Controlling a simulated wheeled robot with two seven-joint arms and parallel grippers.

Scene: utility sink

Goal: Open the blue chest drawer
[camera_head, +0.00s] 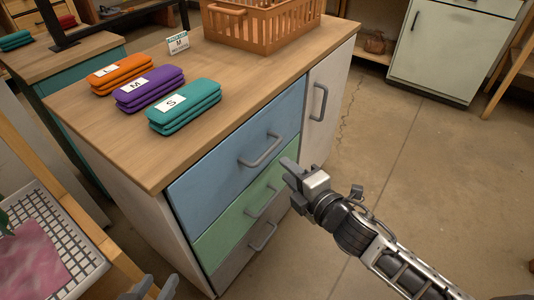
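The blue drawer (225,165) is the top drawer of a wood-topped chest and looks closed, its front flush with the chest. Its grey bar handle (262,152) is bare. My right gripper (291,182) is just right of this handle, apart from it, pointing left toward the drawer fronts. Its fingers look spread and hold nothing. My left gripper (155,288) shows only as two grey fingertips at the bottom edge, spread apart and empty; the rest of it is out of frame.
Below are a green drawer (228,228) and a grey drawer (240,265), both closed. A white door (326,105) stands at right. Folded cloths (185,107) and an orange basket (262,25) sit on top. Floor at right is clear; a gridded rack (55,240) is at left.

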